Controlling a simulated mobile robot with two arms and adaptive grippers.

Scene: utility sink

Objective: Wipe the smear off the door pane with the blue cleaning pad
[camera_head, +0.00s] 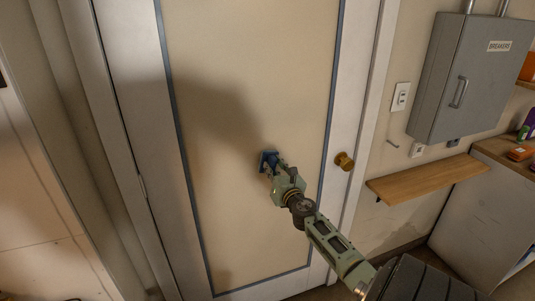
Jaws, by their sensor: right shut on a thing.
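My right gripper (277,169) is shut on the blue cleaning pad (268,157) and holds it up at the door pane. The pad is small in this view and partly hidden by the fingers; I cannot tell whether it touches the pane. The door pane (257,80) is a tall cream panel with a blue-grey border in a white door. A dark patch lies across the pane left of the pad; it looks like shadow, and I cannot make out a distinct smear. My left gripper is not in view.
A brass door knob (344,161) sits right of my right gripper. A wooden shelf (424,180) juts from the wall at right, below a grey breaker box (470,80). A light switch (401,97) is beside the door frame. The space left of the pad is clear.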

